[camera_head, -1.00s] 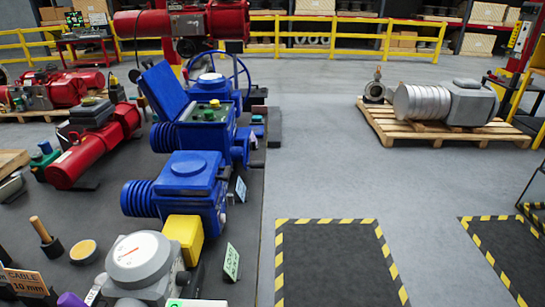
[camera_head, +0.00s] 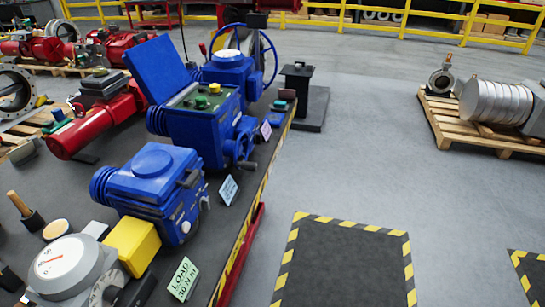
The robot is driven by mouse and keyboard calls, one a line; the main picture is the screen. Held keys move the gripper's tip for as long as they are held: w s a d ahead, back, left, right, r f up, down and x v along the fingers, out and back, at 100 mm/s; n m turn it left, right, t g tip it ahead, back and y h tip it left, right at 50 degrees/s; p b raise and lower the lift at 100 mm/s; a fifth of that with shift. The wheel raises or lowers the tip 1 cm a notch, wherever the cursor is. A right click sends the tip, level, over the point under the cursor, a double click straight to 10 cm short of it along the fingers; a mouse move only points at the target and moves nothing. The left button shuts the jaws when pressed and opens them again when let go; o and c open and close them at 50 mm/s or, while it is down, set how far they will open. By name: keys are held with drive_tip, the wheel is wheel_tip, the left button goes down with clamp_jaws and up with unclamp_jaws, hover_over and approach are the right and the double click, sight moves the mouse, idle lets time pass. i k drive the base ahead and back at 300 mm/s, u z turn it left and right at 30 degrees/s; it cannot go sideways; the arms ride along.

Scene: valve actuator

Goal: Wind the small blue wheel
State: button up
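A small blue wheel (camera_head: 243,141) sits on the right side of the blue actuator with an open lid (camera_head: 205,122), near the middle of the bench. It is seen nearly edge-on, and a dark handle (camera_head: 247,164) sticks out below it. A larger, thin-rimmed blue wheel (camera_head: 274,62) stands behind it on another blue actuator (camera_head: 230,68). My gripper is not in view, so its distance from the wheel cannot be told.
The dark bench (camera_head: 232,205) has a yellow-black edge. A closer blue actuator (camera_head: 155,180), a yellow block (camera_head: 136,246), a grey dial unit (camera_head: 65,268) and small signs stand on it. A black pedestal (camera_head: 297,88) is beyond.

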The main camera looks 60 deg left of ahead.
sight(236, 148)
drive_tip(key=i, duration=0.95)
drive_tip(key=u, duration=3.7)
drive_tip(key=i, duration=0.3)
